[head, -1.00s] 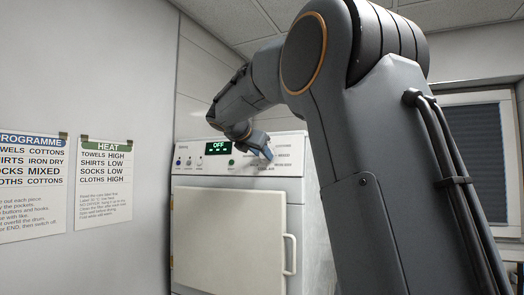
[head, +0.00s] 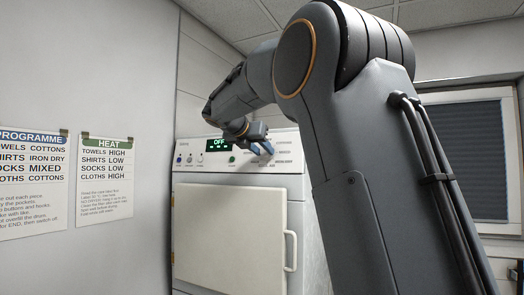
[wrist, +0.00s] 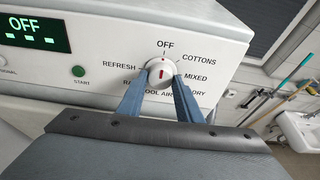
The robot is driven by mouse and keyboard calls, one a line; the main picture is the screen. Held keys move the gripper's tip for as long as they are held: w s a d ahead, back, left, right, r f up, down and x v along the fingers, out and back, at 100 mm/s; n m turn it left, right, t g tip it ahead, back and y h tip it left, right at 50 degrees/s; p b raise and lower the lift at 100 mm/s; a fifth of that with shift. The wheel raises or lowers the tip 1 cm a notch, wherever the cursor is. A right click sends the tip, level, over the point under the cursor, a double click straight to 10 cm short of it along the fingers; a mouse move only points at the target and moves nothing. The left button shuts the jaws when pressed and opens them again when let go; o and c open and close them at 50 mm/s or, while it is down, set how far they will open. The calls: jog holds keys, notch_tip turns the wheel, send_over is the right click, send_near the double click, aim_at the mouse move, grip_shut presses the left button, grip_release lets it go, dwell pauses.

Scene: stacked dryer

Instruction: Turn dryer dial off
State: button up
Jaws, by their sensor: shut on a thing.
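The dryer (head: 228,235) is a white machine with a control panel across its top. Its dial (wrist: 160,73) is a white round knob with red marks, ringed by printed labels including OFF, COTTONS, MIXED, DRY and REFRESH. A red mark near the knob's top edge lies in line with OFF at the top. My gripper (wrist: 160,80) is shut on the dial, one blue finger on each side of it. In the head view my gripper (head: 262,148) is at the panel and hides the dial. The display (wrist: 33,32) reads OFF in green.
A green START button (wrist: 78,71) sits left of the dial. The dryer door (head: 228,234) is closed, with a handle (head: 291,251) on its right. Two paper notices hang on the left wall. A sink (wrist: 303,130) stands at the right in the wrist view.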

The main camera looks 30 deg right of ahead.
jog(key=o, duration=1)
jog(key=shift+b+v, duration=1.6)
jog(key=shift+v, duration=2.3)
